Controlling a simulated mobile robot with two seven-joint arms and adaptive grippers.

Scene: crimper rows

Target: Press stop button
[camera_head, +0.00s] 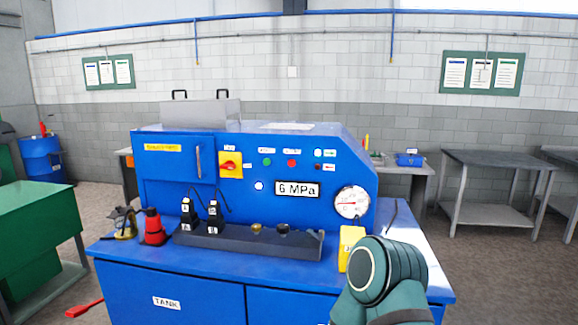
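The blue machine (180,264) stands in front of me with its control panel facing me. A small red button (291,164), which looks like the stop button, sits on the panel under a small label too tiny to read. A green button (267,162) is just left of it. A red rotary switch on a yellow plate (231,165) is further left. Part of my teal right arm shows at the lower right in front of the machine's bench. Neither gripper can be seen, and nothing touches the buttons.
A pressure gauge (352,202) and a "6 MPa" display (297,190) are on the panel. A dark rack (240,240), a yellow block (349,247) and a red bottle-like item (154,228) stand on the bench. A metal table (497,160) stands behind at right.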

